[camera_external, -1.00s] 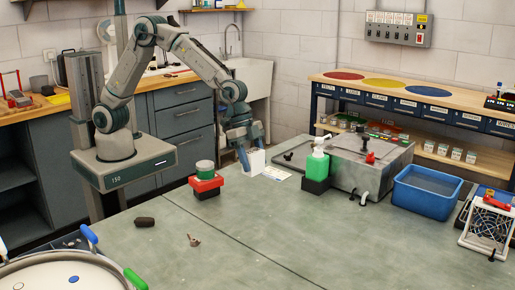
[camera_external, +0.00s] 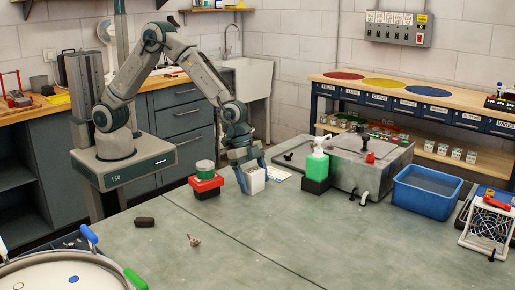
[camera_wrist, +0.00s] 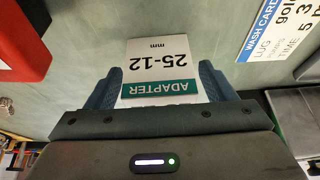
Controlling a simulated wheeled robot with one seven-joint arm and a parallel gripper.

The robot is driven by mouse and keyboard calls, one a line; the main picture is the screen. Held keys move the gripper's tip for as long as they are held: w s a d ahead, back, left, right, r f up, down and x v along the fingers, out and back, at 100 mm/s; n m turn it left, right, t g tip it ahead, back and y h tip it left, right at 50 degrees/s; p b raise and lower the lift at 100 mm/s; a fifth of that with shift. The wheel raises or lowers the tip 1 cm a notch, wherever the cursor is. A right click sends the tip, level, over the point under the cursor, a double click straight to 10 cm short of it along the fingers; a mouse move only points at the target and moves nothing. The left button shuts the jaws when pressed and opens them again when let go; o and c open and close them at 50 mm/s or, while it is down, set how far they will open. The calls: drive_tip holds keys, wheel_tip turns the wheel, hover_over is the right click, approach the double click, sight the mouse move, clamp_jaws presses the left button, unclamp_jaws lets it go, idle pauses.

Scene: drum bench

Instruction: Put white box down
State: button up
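The white box (camera_external: 254,181) is between the two blue fingers of my gripper (camera_external: 252,173), at or just above the bench top. A gap under it cannot be made out. In the wrist view the white box (camera_wrist: 158,58) shows its printed face, reading "25-12 mm" and "ADAPTER" on a green band. The fingers of my gripper (camera_wrist: 160,88) lie close along both its sides and look shut on it. The bench top (camera_external: 215,225) is grey-green.
A printed wash card (camera_wrist: 278,28) lies to the right. A soap bottle (camera_external: 318,165), a metal machine (camera_external: 350,172) and a blue tub (camera_external: 426,194) stand further right.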

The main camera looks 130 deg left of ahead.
drive_tip(key=shift+r, duration=0.45)
drive_tip(key=v, duration=1)
drive_tip(key=s+d+r, duration=0.7)
drive_tip(key=s+d, duration=0.3)
drive_tip(key=s, duration=0.3)
drive_tip(key=s+d, duration=0.3)
drive_tip(key=s, duration=0.6)
drive_tip(key=s+d+f+g, duration=0.1)
drive_tip(key=s+d, duration=0.2)
drive_tip(key=s, duration=0.6)
drive_tip(key=shift+d+f+g+b, duration=0.2)
drive_tip(key=shift+g+b, duration=0.1)
drive_tip(key=shift+b, duration=0.1)
